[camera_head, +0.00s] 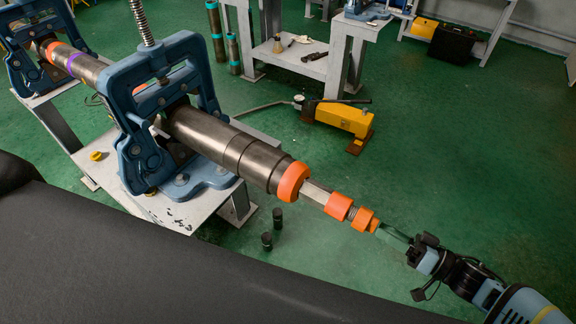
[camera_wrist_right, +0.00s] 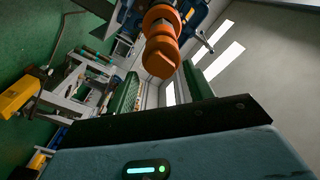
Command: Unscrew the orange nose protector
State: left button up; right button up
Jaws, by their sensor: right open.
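The orange nose protector (camera_head: 362,219) sits on the tip of a pipe tool, in stepped orange sections with a darker ridged part between them. It also shows large in the right wrist view (camera_wrist_right: 160,42), at the top centre. My right gripper (camera_head: 388,233) comes in from the lower right, its green fingers near the protector's end. In the wrist view the fingers (camera_wrist_right: 160,82) stand apart on either side below the protector's end, with nothing held between them. Whether a finger touches the protector I cannot tell. My left gripper is not in view.
A blue vise (camera_head: 183,180) on a grey table holds the dark pipe (camera_head: 225,145), which has an orange ring (camera_head: 293,181). A second blue vise (camera_head: 18,60) stands at upper left. A yellow pump (camera_head: 340,115) is on the green floor. Free room lies around the tip.

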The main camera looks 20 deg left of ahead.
jog(key=shift+a, duration=0.15)
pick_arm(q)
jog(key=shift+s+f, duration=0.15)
pick_arm(e)
jog(key=shift+x, duration=1)
jog(key=c, duration=1)
jog(key=shift+f+n, duration=0.15)
jog(key=shift+n, duration=0.95)
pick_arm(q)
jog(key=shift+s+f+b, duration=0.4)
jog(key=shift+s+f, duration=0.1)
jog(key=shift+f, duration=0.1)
pick_arm(e)
jog(key=shift+s+f+n, duration=0.1)
jog(key=shift+n, duration=1.3)
